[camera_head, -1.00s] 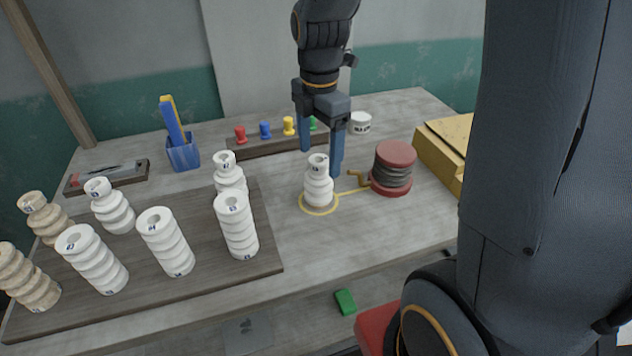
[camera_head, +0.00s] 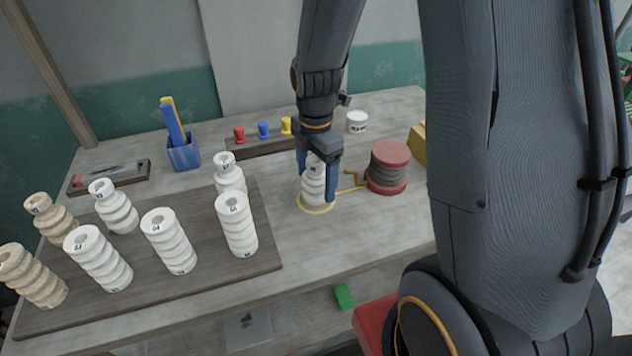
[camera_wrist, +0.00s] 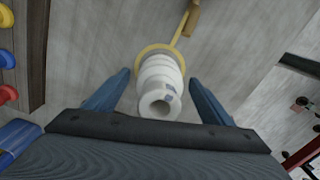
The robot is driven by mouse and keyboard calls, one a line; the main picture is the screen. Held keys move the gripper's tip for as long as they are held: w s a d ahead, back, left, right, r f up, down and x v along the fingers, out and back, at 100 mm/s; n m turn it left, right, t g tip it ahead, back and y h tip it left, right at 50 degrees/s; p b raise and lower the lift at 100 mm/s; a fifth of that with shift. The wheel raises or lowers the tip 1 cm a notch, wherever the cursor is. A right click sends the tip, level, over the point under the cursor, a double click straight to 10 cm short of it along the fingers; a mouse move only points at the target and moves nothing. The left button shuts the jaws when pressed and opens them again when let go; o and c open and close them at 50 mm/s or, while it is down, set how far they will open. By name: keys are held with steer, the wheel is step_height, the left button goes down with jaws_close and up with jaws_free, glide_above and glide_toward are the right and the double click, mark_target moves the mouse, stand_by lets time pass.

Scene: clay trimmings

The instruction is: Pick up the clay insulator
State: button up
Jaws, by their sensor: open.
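A white ribbed clay insulator (camera_head: 313,186) stands upright inside a yellow ring (camera_head: 301,205) on the grey table. My gripper (camera_head: 318,187) is over it from above, with one blue finger on each side. In the wrist view the insulator (camera_wrist: 160,84) lies between the two spread fingers of my gripper (camera_wrist: 160,92), with gaps showing on both sides. My gripper is open and holds nothing. In the head view the fingers and palm hide part of the insulator's top and right side.
A red-capped wire spool (camera_head: 388,167) stands just right of the insulator. Several white and tan insulators stand on a dark board (camera_head: 262,262) at the left. A blue pen cup (camera_head: 184,153), a rack with coloured knobs (camera_head: 262,147) and a white jar (camera_head: 357,122) stand behind.

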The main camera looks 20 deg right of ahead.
steer(key=c, duration=1.6)
steer(key=shift+r, duration=0.15)
